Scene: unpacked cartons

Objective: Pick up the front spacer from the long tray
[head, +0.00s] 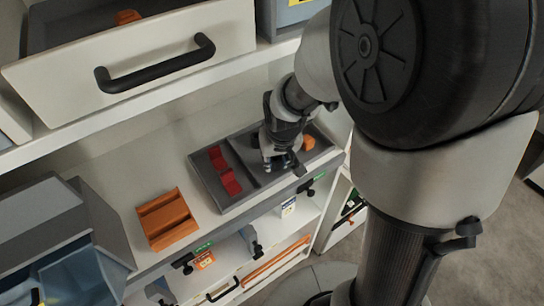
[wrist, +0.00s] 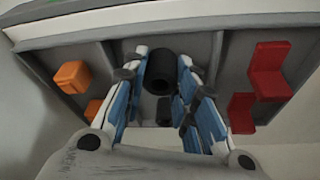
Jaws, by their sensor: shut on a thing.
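The long grey tray (head: 240,203) stands on the white shelf. It also shows in the wrist view (wrist: 62,46), split by dividers. In its middle compartment are dark spacers. The front spacer (wrist: 161,76), a black hollow cylinder, is between the fingers of my gripper (wrist: 163,62) at the tray's front side. My gripper is shut on it; whether it is clear of the tray floor I cannot tell. A second dark spacer (wrist: 163,112) stands behind it, between the fingers farther back. In the head view my gripper (head: 281,164) is over the middle compartment.
Red pieces (wrist: 270,70) lie in one side compartment and orange pieces (wrist: 73,76) in the other. An orange bin (head: 166,218) and a grey-blue box (head: 45,225) stand left of the tray. An open drawer (head: 150,62) juts out above.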

